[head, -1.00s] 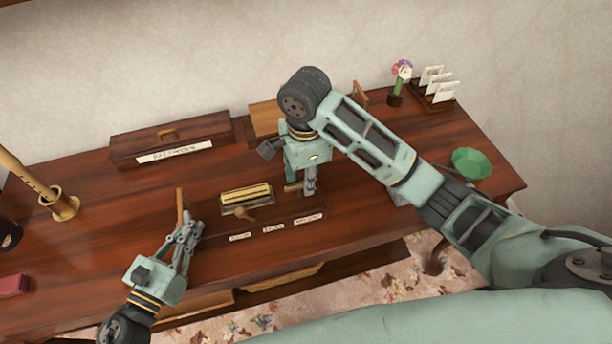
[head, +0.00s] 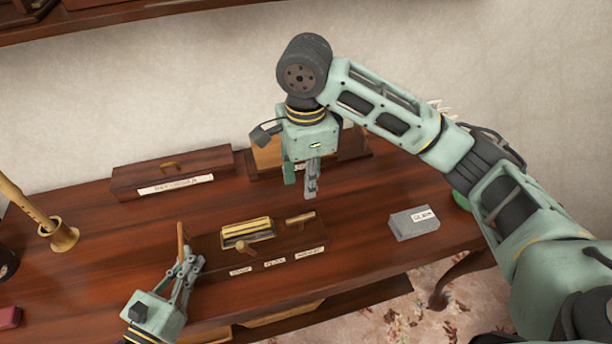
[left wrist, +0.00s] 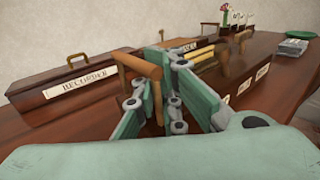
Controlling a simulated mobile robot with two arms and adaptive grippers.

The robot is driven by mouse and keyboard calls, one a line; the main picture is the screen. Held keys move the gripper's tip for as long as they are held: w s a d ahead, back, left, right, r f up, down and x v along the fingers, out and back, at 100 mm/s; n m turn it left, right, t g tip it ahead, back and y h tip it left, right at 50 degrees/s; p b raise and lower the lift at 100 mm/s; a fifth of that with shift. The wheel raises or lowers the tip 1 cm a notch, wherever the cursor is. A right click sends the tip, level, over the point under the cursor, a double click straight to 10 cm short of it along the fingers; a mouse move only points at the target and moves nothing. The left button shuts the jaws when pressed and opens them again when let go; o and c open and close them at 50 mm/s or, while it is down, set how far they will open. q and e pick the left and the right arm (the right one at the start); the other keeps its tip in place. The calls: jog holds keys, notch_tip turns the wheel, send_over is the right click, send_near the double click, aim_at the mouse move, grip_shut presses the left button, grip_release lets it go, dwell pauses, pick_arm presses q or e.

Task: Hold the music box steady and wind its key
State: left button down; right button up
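The music box (head: 220,258) is a dark wooden box on the desk with a gold cylinder (head: 247,230) on top and white labels along its front. A small wooden knob (head: 245,248) is in front of the cylinder, and a wooden key (head: 300,218) lies to its right. A wooden bent handle (head: 182,237) rises at the left end; it also shows in the left wrist view (left wrist: 140,66). My left gripper (head: 186,262) has its fingers closed around this handle; the contact is partly hidden. My right gripper (head: 301,186) hangs above the key, fingers slightly apart, empty.
A long case (head: 210,168) labelled as a recorder stands behind, left. A gold cup (head: 62,236) holds a wooden stick at far left. Desk between is clear.

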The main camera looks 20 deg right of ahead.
dwell(0.3)
pick_arm(q)
jog(key=c, duration=1.8)
grip_release()
jog(key=shift+o, duration=0.2)
